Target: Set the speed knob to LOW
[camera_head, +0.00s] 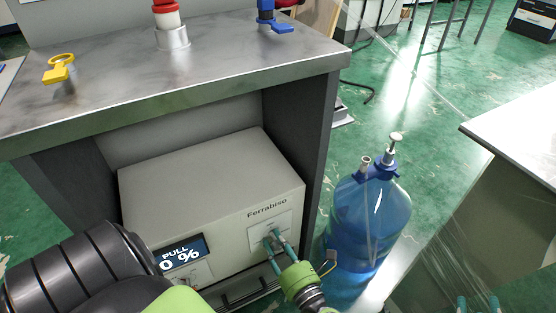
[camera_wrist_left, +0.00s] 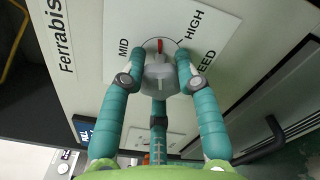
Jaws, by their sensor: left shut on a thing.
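The speed knob (camera_wrist_left: 159,66) is a grey dial with a red mark on the panel of a light grey machine (camera_head: 205,190). In the left wrist view its red mark points up, between the printed MID on the left and HIGH on the upper right. No LOW print shows; my fingers hide part of the dial's surround. My left gripper (camera_head: 275,241) is shut on the knob, one teal finger on each side; it also shows in the left wrist view (camera_wrist_left: 160,75). My right gripper (camera_head: 478,303) shows only two separated teal fingertips at the bottom right edge, with nothing between them.
The machine sits under a metal-topped bench (camera_head: 200,85), beside its dark side panel (camera_head: 298,120). Its display (camera_head: 181,255) reads PULL and 0 %. A blue water bottle (camera_head: 370,215) stands on the floor to the right. Another table (camera_head: 520,135) is at far right.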

